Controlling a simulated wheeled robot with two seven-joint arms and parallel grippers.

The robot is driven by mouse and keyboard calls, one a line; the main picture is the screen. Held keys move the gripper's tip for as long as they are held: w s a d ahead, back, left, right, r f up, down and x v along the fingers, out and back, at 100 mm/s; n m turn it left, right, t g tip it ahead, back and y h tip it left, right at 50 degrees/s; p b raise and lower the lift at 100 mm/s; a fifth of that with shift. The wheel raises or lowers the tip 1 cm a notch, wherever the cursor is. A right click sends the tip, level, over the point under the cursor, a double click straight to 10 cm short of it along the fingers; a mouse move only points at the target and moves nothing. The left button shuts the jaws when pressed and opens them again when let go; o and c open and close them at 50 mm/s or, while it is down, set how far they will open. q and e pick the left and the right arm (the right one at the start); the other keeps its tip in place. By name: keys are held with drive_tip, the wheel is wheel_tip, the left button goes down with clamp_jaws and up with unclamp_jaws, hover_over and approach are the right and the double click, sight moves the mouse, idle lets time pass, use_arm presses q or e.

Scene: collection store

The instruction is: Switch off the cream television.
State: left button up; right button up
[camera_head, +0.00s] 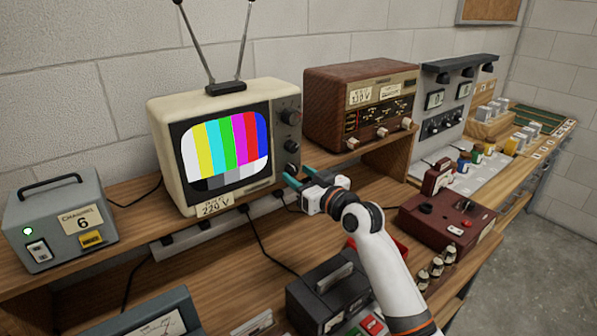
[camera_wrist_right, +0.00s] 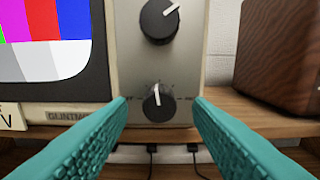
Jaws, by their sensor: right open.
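The cream television (camera_head: 172,125) stands on the raised shelf with color bars lit on its screen (camera_head: 225,150). Its control panel on the right side has several dark knobs. In the right wrist view the upper knob (camera_wrist_right: 159,20) has its white pointer aimed up and right, and the lower knob (camera_wrist_right: 158,102) has its pointer nearly straight up. My right gripper (camera_head: 298,176) is in front of the panel's lower end. Its teal fingers (camera_wrist_right: 160,125) are open, one on each side below the lower knob, with nothing between them. My left gripper is not in view.
A brown wooden radio (camera_head: 335,103) stands to the right of the television, also in the right wrist view (camera_wrist_right: 280,60). A dark red box (camera_head: 440,225) and a black device (camera_head: 330,290) sit on the lower bench.

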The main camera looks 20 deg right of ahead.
drive_tip(key=shift+w+a, duration=0.15)
drive_tip(key=shift+w, duration=0.25)
drive_tip(key=c, duration=1)
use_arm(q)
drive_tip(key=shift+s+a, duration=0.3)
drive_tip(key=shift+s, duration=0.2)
